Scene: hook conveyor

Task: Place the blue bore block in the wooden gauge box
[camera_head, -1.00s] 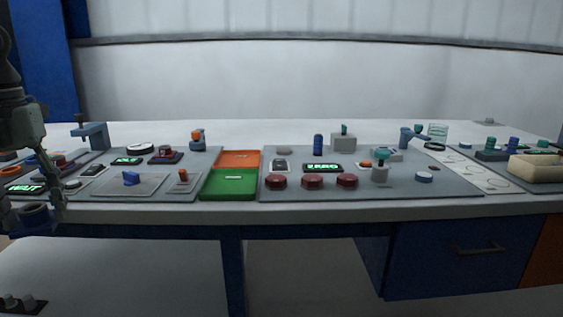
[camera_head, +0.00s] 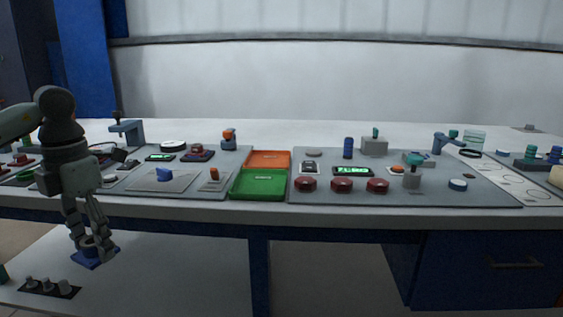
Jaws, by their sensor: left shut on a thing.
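My left gripper (camera_head: 93,243) hangs in front of the bench's left part, fingers pointing down, below the level of the bench top. It is shut on the blue bore block (camera_head: 90,260), which shows low between and behind the fingertips; the fingers hide part of it. A pale, cream-coloured box (camera_head: 557,175), which looks like the wooden gauge box, is cut off at the right edge of the view. Its inside cannot be made out. The held block is far to the left of it. My right gripper is out of view.
The bench (camera_head: 330,211) carries a green tray (camera_head: 259,187), an orange tray (camera_head: 268,160), several dark red knobs (camera_head: 341,185) and small gauges. A dark rack (camera_head: 49,288) with grey pegs stands at the lower left. Open space lies below the bench top around the gripper.

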